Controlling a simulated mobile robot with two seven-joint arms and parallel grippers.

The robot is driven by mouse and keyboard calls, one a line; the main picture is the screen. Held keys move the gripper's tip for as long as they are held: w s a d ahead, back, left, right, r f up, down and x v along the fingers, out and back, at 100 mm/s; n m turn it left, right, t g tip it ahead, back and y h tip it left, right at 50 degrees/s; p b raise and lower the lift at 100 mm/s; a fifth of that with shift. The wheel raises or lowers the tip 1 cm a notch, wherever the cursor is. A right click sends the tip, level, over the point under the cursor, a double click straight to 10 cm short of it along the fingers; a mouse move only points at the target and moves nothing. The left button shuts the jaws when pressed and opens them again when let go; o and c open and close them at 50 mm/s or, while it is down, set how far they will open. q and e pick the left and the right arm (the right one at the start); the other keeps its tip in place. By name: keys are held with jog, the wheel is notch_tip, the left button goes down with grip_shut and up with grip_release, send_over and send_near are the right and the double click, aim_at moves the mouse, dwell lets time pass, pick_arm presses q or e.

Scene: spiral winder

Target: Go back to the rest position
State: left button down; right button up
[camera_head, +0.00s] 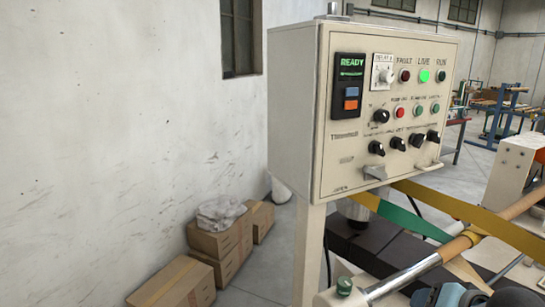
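Neither of my grippers shows in the head view. The beige control box (300,105) of the winder stands on a post (309,250) in the middle. Its display (348,88) reads READY in green, above a blue and an orange button. The green lamp (425,76) under the label LIVE is lit. The red FAULT lamp (405,76) and the RUN lamp (441,77) look dark. Several black knobs (398,143) sit low on the panel. A grey lever-like part (375,173) sticks out at its lower edge.
Yellow and green belts (400,218) and a shiny roller (405,276) lie below and right of the box. Cardboard boxes (212,240) stand on the floor by the white wall (130,120). Blue-framed workbenches (500,115) stand far right.

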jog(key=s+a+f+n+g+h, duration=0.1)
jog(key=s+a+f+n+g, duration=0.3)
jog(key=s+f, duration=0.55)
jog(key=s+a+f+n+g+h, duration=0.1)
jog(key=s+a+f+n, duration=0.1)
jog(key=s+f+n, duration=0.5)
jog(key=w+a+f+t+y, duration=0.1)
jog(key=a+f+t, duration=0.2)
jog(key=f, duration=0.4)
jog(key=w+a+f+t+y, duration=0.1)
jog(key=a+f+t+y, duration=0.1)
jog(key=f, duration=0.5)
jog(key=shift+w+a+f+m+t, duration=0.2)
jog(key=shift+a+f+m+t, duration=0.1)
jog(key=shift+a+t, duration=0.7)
